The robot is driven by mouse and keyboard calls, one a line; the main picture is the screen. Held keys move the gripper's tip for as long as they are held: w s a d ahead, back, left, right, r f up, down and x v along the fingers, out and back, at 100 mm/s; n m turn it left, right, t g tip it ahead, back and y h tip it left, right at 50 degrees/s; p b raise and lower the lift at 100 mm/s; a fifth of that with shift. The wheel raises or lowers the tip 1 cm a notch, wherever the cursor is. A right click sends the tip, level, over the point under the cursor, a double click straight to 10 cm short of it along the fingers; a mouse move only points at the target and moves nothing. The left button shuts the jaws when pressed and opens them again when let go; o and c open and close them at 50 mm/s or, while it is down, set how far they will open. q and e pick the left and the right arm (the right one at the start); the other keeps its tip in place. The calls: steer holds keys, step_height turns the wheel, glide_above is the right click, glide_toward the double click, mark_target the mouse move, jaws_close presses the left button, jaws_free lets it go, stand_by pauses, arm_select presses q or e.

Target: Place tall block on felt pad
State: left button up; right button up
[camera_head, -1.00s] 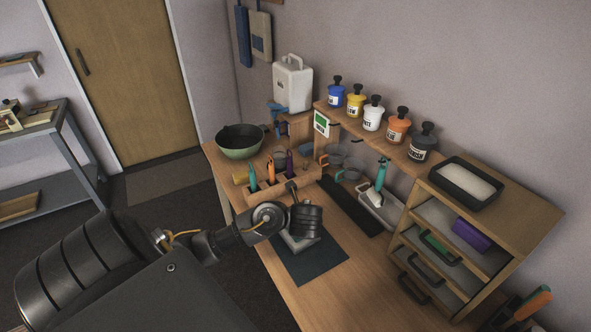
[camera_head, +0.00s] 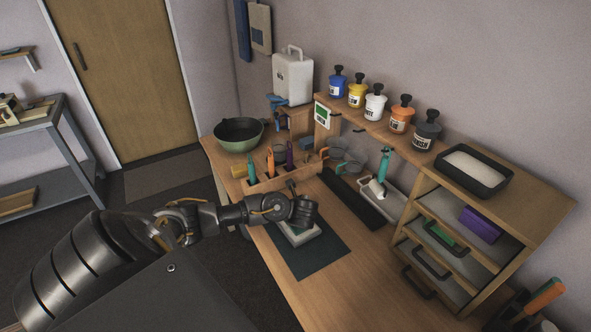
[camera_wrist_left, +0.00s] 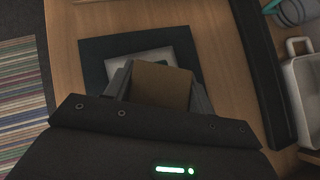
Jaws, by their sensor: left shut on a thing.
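My left gripper (camera_head: 303,212) is above a pale slab on the table. In the left wrist view, the gripper (camera_wrist_left: 160,84) is shut on a brown block (camera_wrist_left: 160,86), seen from above between the fingers. The block's height and lower end are hidden, and the head view hides it behind the gripper. The pale slab (camera_head: 302,237) has a greenish inner patch and lies on a dark blue mat (camera_head: 318,262). Both also show in the wrist view, the slab (camera_wrist_left: 184,57) partly covered by the block. I cannot tell which is the felt pad. My right gripper is not in view.
A wooden tool holder (camera_head: 262,186) with upright tools stands behind the arm. A dark strip (camera_head: 352,200) and a pale tray (camera_head: 385,207) lie to the right. A drawer unit (camera_head: 470,235) stands at the right. The front table top is clear.

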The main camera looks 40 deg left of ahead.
arm_select(q)
steer(key=shift+f, duration=0.1)
steer(key=o, duration=1.1)
steer(key=shift+d+r, duration=0.1)
steer(key=shift+r, duration=0.2)
steer(key=p+v, duration=0.3)
steer(key=v, duration=0.8)
steer(key=shift+s+d+r, duration=0.2)
steer(key=shift+s, duration=0.1)
